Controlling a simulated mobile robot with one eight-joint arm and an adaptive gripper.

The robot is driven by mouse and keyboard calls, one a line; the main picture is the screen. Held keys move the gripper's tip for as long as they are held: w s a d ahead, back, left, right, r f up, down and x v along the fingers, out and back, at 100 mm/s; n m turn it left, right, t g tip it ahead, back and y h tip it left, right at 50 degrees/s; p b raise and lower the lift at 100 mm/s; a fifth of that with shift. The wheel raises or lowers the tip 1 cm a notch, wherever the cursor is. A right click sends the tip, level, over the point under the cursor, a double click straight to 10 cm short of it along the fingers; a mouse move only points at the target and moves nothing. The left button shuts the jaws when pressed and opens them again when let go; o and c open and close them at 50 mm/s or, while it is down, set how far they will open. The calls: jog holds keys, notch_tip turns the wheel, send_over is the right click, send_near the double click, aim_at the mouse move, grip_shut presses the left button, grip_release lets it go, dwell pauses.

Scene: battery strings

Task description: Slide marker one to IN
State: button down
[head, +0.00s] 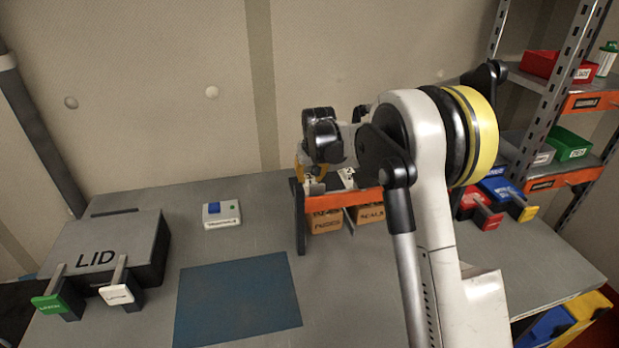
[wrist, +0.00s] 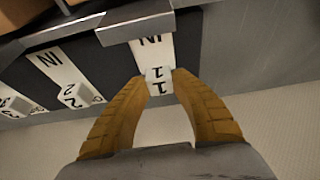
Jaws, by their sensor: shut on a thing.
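In the wrist view, marker one is a small pale block (wrist: 158,74) with a 1 on it, on a white strip (wrist: 151,50) lettered IN, seen upside down. IN lies beyond the block, toward a grey metal bracket (wrist: 135,24). My gripper (wrist: 159,77) is shut on the block, one brown-yellow finger at each side. Part of the strip nearer me is hidden by the block and fingers. In the head view my gripper (head: 304,167) is at the orange-edged riser (head: 342,199); the marker is not distinguishable there.
Beside it are a second strip marked 2 with its block (wrist: 78,96) and a third block (wrist: 15,104). In the head view, a LID box (head: 110,240), a small white device (head: 221,216) and a blue mat (head: 238,300) lie left of the riser. Shelving (head: 560,90) stands right.

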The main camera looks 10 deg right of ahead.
aim_at(311, 188)
jog(key=shift+s, duration=0.1)
jog(key=s, duration=0.3)
jog(key=shift+s+f, duration=0.1)
jog(key=shift+s, duration=0.05)
jog(key=c, duration=1.1)
grip_release()
jog(key=shift+o, duration=0.2)
jog(key=v, duration=1.2)
